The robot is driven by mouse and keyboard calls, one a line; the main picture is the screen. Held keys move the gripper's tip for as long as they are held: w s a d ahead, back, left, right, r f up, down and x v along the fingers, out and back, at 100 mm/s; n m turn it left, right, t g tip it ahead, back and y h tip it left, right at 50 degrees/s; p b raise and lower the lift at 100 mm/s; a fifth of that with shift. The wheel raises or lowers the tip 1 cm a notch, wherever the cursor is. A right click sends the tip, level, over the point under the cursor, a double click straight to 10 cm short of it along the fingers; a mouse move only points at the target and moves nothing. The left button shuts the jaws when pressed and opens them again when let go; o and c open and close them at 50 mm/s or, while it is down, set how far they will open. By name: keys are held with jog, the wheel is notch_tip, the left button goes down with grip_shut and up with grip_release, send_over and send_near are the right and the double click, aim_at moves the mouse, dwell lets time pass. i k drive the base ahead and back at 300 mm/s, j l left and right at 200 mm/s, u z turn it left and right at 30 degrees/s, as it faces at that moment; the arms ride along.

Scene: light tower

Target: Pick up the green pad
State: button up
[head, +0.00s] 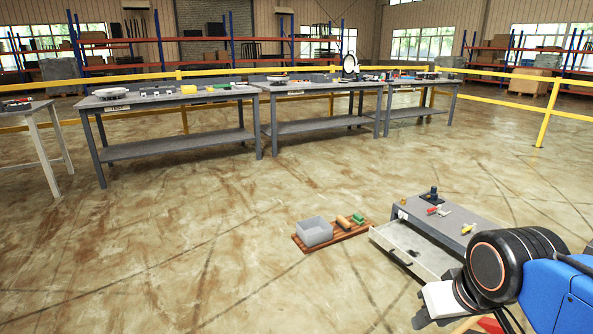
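A small green block (358,219), which may be the green pad, lies at the right end of a low reddish-brown wooden board (345,236) on the floor. My arm reaches in at the lower right. The end of my arm is low in the picture, right of and nearer than the board. My gripper's fingers are not clearly visible, so its opening cannot be told.
A grey cabinet (442,213) with a pulled-out drawer (412,250) stands right of the board, small coloured items on top. Long grey workbenches (180,102) and a yellow rail (548,112) stand behind. The floor left of the board is clear.

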aim_at(358, 219)
jog(key=i+j+z, duration=0.1)
jog(key=i+j, duration=1.15)
jog(key=i, duration=0.15)
jog(key=i+l, duration=0.15)
jog(key=i, duration=0.95)
jog(key=i+l+z, duration=0.1)
jog(key=i, duration=1)
